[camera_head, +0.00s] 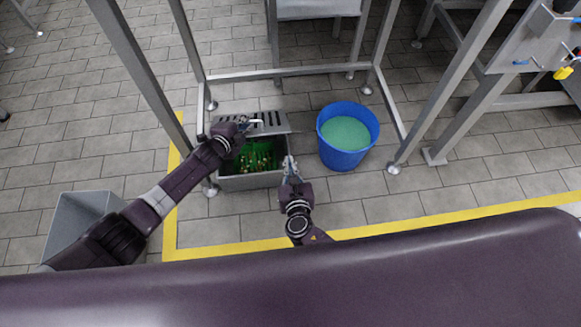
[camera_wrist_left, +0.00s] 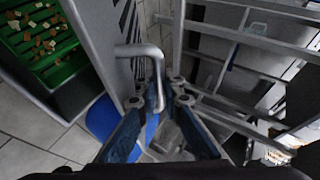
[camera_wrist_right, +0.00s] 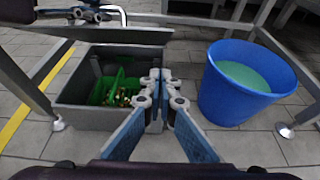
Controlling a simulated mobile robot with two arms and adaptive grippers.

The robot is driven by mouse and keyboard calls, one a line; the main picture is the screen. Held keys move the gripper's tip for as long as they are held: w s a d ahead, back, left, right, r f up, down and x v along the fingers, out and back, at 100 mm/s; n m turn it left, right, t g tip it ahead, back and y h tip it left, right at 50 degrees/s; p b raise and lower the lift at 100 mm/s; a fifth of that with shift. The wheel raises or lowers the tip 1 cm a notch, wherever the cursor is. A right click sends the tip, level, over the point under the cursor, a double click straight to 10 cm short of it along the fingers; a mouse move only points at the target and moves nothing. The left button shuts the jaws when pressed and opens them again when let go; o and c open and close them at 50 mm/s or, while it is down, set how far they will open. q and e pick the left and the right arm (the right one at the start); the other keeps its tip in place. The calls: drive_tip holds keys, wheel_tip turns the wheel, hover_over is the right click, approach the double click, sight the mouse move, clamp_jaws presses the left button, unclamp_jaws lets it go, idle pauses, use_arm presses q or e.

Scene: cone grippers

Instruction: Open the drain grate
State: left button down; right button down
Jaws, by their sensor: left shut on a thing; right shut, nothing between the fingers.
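The grey slotted drain grate (camera_head: 270,118) stands raised and tilted at the back of the grey drain box (camera_head: 250,181), so the box is open. The grate also shows as a steep panel in the left wrist view (camera_wrist_left: 112,32). My left gripper (camera_head: 244,122) is shut on the grate's bent metal handle (camera_wrist_left: 141,50), which runs down between its fingertips (camera_wrist_left: 158,97). A green basket (camera_wrist_left: 35,62) with small brown and pale bits is inside the box. My right gripper (camera_wrist_right: 160,87) is shut and empty, near the box's right end.
A blue bucket (camera_head: 345,155) holding green liquid stands right of the box. Metal frame legs (camera_head: 190,50) rise around both. A grey bin (camera_head: 75,215) stands at the left. Yellow floor tape (camera_head: 235,247) runs in front; the tiles before the bucket are clear.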

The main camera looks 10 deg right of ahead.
sight(285, 132)
use_arm(q)
drive_tip(key=shift+r, duration=0.1)
drive_tip(key=shift+w, duration=0.1)
use_arm(e)
drive_tip(key=w+r, duration=0.1)
drive_tip(key=w, duration=0.6)
drive_tip(key=shift+r, duration=0.2)
drive_tip(key=shift+w+r, duration=0.6)
drive_tip(key=shift+r, duration=0.25)
use_arm(q)
drive_tip(key=c, duration=2.3)
unclamp_jaws()
drive_tip(key=shift+c, duration=0.2)
